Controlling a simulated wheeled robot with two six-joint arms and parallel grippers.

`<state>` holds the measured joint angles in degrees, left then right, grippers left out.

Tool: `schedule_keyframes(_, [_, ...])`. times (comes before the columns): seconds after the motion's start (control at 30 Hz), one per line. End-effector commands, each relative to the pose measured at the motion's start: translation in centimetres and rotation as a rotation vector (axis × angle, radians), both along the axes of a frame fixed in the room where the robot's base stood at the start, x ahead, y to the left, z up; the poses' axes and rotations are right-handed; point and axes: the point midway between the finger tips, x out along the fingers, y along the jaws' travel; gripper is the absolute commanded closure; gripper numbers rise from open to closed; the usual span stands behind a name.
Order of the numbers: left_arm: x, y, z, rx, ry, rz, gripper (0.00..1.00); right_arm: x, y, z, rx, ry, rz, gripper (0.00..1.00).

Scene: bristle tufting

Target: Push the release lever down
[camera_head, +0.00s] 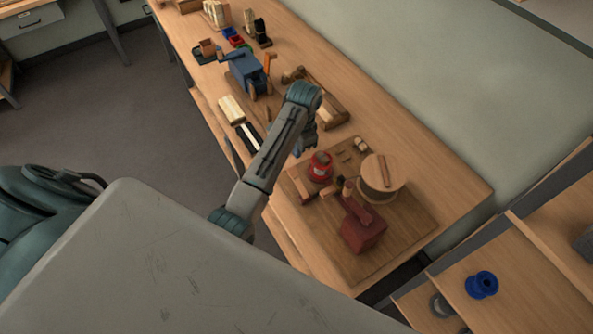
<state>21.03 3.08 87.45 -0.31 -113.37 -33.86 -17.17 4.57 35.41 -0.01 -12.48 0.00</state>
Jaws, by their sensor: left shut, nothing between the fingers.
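A blue machine (244,70) stands on the long workbench, with an upright orange lever (269,64) at its right side. A dark red device (362,230) with an upright arm (348,191) stands on a wooden board near the bench's front end. I cannot tell for sure which of these is the release lever. My left arm reaches across the bench between the two. Its gripper (299,150) is shut and empty, small and partly hidden by my own arm links. It is apart from the blue machine and the red device. My right gripper is out of view.
A wooden spool (381,178) and a red tin (320,167) stand on the board (410,214) near the red device. A blue spool (482,285) sits on a separate shelf. The bench's right strip is clear.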

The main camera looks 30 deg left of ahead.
Motion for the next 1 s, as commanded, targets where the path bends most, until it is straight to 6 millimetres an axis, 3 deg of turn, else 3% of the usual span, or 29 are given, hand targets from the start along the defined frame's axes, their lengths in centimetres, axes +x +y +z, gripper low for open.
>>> schedule_keyframes(0.27, [-0.1, 0.0, -0.4, 0.000, 0.000, 0.001, 1.00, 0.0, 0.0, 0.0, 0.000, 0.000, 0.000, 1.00])
schedule_keyframes(0.7, [-0.5, 0.3, -5.3, 0.001, 0.001, 0.001, 1.00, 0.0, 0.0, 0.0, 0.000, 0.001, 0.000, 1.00])
schedule_keyframes(1.0, [-0.6, 0.4, -7.0, 0.000, -0.001, 0.001, 1.00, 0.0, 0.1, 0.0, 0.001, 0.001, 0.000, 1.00])
